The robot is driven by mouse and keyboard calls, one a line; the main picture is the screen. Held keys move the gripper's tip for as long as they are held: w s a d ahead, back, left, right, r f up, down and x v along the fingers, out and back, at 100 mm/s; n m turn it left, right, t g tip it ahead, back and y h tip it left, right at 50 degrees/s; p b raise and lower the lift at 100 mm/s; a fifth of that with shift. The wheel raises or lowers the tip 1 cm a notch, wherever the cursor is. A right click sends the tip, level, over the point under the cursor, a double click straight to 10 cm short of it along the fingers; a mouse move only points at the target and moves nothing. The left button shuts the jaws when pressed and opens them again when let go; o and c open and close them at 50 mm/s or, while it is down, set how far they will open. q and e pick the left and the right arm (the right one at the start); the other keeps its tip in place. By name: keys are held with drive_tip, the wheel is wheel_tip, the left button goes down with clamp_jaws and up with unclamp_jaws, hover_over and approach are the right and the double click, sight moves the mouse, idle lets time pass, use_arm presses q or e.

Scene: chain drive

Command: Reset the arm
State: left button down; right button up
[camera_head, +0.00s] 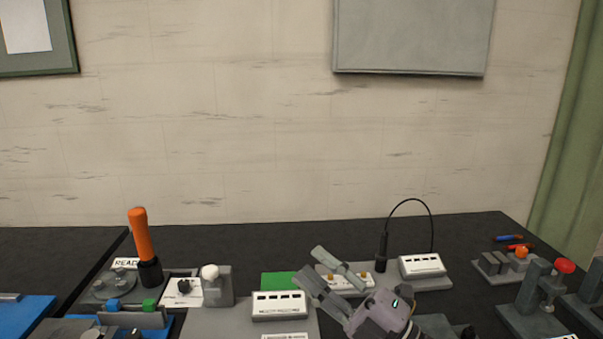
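My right gripper (311,265) is in the lower middle of the head view. Its grey wrist body (380,315) is at the bottom edge, and its two fingers point up and to the left. The fingers are apart, with nothing visible held between them. My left gripper is not in view.
A black table (290,238) spans the view. An orange-handled lever (141,235) stands upright at left. A white-knobbed unit (217,285), a white label box (279,305) and a green pad (279,281) are nearby. A cabled device (422,265) and a red-knobbed fixture (565,266) stand right.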

drive_tip(key=w+d+f+m+t+h, duration=0.3)
drive_tip(key=d+f+m+t+h, duration=0.2)
drive_tip(key=d+m+t+h, duration=0.5)
drive_tip(key=s+d+f+m+g+h, duration=0.2)
drive_tip(key=d+f+m+g+h, duration=0.15)
drive_tip(key=f+m+h, duration=0.35)
drive_tip(key=s+d+f+m+g+h, duration=0.2)
drive_tip(key=s+d+f+m+g, duration=0.15)
drive_tip(key=f+m, duration=0.4)
drive_tip(key=s+f+g, duration=1.2)
drive_tip(key=s+f, duration=0.5)
drive_tip(key=s, duration=0.4)
drive_tip(key=s+f+g, duration=0.1)
drive_tip(key=s+f, duration=0.1)
drive_tip(key=f, duration=1.2)
drive_tip(key=s+f, duration=0.2)
drive_tip(key=f, duration=1.2)
drive_tip(key=s+d+f, duration=0.1)
drive_tip(key=s+f, duration=0.6)
drive_tip(key=s+d+f+g, duration=0.1)
drive_tip(key=s+d+f, duration=0.1)
drive_tip(key=s+f, duration=0.5)
drive_tip(key=shift+s+d+f+g, duration=0.15)
drive_tip(key=shift+s+d+g, duration=0.15)
drive_tip(key=shift+s, duration=0.35)
